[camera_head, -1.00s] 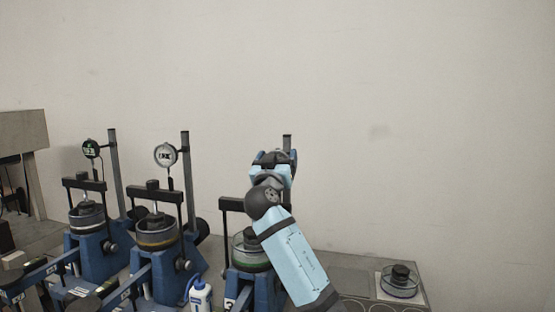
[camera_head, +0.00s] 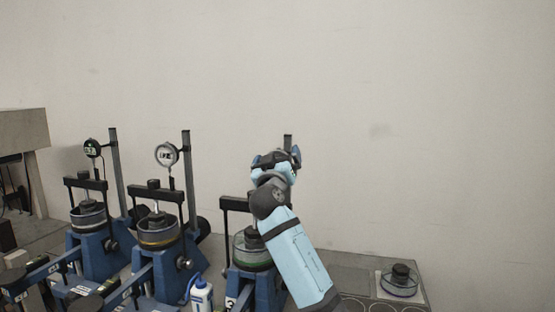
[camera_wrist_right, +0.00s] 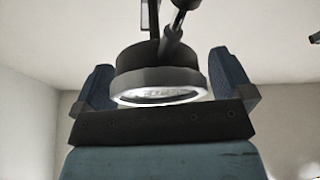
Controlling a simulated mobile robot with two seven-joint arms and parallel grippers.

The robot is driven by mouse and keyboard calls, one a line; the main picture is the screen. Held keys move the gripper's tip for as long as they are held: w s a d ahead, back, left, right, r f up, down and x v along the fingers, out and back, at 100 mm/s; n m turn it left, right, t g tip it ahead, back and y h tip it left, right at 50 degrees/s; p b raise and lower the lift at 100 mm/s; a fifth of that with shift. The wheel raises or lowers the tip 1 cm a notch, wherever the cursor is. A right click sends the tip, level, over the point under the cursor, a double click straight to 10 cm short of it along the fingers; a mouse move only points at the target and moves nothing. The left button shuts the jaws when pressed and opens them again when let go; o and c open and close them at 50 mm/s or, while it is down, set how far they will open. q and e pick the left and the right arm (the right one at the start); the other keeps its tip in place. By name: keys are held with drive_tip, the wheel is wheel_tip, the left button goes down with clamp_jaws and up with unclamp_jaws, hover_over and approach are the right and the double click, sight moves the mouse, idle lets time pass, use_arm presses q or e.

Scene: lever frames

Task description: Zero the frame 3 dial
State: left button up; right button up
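Frame 3 (camera_head: 263,286) is the rightmost blue lever frame, with a "3" on its front. It carries a round cell with a green band (camera_head: 250,259). My right gripper (camera_head: 276,158) is up at the dial, in front of frame 3's post (camera_head: 288,141). In the right wrist view the dark round dial (camera_wrist_right: 158,72) sits between my two blue fingers, which stand wide apart on either side. Its pale face is seen edge-on and its reading is not legible. Whether the fingers touch the rim is unclear. My left gripper is not in view.
Two similar frames stand to the left, with a white-faced dial (camera_head: 166,155) and a dark dial with a green display (camera_head: 92,148). A white bottle (camera_head: 201,296) stands between frames. A glass dish with a black knob (camera_head: 399,280) sits at the right.

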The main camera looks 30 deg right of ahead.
drive_tip(key=shift+s+a+f, duration=0.1)
drive_tip(key=shift+a, duration=0.05)
use_arm(q)
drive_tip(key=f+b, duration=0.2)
drive_tip(key=b, duration=0.1)
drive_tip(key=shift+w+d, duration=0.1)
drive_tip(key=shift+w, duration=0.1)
use_arm(e)
drive_tip(key=v, duration=1.3)
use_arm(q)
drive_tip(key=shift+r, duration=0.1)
use_arm(e)
drive_tip(key=shift+s+a+f, duration=0.1)
drive_tip(key=shift+s+f, duration=0.05)
drive_tip(key=shift+f, duration=0.05)
